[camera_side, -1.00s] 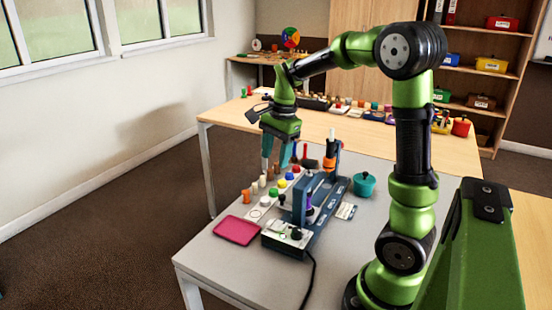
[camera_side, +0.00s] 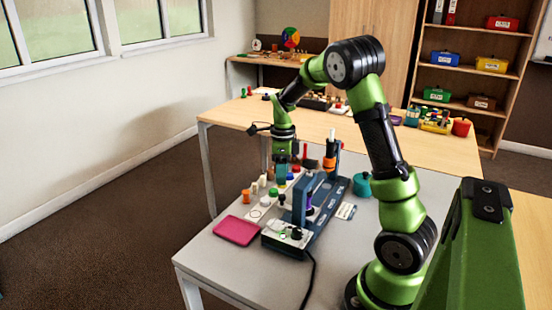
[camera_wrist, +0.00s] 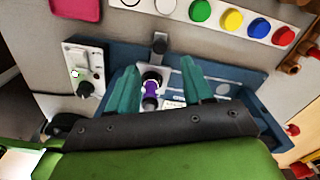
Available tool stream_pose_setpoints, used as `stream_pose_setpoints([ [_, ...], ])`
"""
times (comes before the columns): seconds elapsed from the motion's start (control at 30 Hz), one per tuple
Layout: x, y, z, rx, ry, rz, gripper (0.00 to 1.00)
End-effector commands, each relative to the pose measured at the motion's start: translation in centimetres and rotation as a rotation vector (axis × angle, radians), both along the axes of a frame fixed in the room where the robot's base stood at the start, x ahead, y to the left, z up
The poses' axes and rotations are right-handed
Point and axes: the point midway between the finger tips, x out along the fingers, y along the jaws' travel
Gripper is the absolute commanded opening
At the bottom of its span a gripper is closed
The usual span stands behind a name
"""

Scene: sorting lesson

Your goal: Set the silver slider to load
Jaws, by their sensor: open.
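A blue device (camera_side: 334,206) with white lettering stands on the grey table; it also shows in the wrist view (camera_wrist: 235,72). A grey metal piece with a dark end (camera_wrist: 158,48), possibly the silver slider, shows at the device's middle in the wrist view. Just below it is a purple part with a white ring (camera_wrist: 151,88). My gripper (camera_side: 281,170) is open and empty, pointing down. In the wrist view, its teal fingers (camera_wrist: 160,86) appear either side of the purple part; I cannot tell the height gap. The load mark is not readable.
A control box with a black knob and green light (camera_side: 288,237) sits at the device's near end, its cable trailing off. A strip of coloured buttons (camera_side: 267,207) runs alongside. A pink tray (camera_side: 237,230) lies left, a teal pot (camera_side: 362,185) right.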

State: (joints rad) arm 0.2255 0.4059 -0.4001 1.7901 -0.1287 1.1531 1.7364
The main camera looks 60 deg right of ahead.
Motion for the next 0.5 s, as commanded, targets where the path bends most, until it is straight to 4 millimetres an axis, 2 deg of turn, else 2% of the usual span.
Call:
stream_pose_setpoints([
  [0.03, -0.1, 0.0, -1.3, 0.002, 0.005, 0.000, 0.51],
  [0.2, -0.1, 0.0, -4.5, 0.002, 0.004, 0.000, 0.51],
  [0.3, 0.0, 0.0, -5.9, 0.001, 0.003, 0.001, 0.51],
  [0.5, 0.0, 0.0, -7.3, 0.001, 0.000, 0.001, 0.51],
])
